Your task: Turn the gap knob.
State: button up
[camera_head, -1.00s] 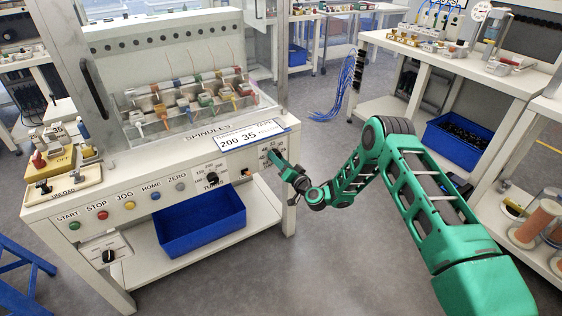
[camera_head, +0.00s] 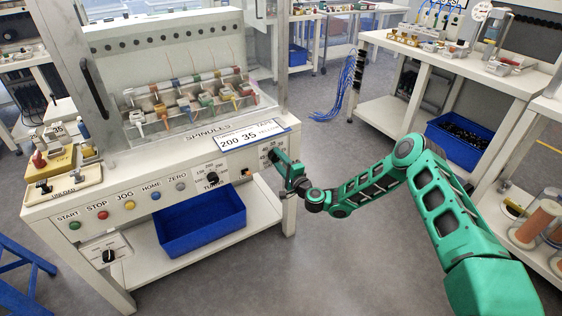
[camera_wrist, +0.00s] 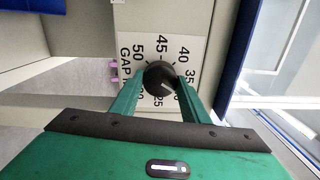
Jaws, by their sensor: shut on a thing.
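The gap knob (camera_wrist: 160,77) is a round black dial on a white scale plate (camera_wrist: 140,41) lettered GAP, with numbers around it. It shows in the wrist view; a pale line on its face points to the lower right, roughly between 35 and 25. My gripper (camera_wrist: 163,80) has a green finger on each side of the knob and is shut on it. In the head view my gripper (camera_head: 279,158) is at the right end of the machine's front panel and hides the knob.
Left along the panel are another black knob (camera_head: 212,178) and a row of coloured buttons, including a red one (camera_head: 103,215). A blue bin (camera_head: 200,222) stands on the shelf below.

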jog(key=shift+w+d+f+m, duration=0.1)
jog(key=shift+d+f+m, duration=0.1)
jog(key=shift+m, duration=0.4)
jog(key=shift+w+d+f+m, duration=0.1)
jog(key=shift+d+m, duration=0.05)
jog(key=shift+m, duration=0.45)
jog(key=shift+s, duration=0.1)
jog(key=o, duration=1.1)
jog(key=shift+c, duration=0.2)
jog(key=shift+a+r, duration=0.15)
jog(key=shift+a, duration=0.05)
jog(key=shift+s, duration=0.15)
jog(key=v, duration=1)
jog(key=shift+d, duration=0.2)
jog(key=shift+s, duration=0.15)
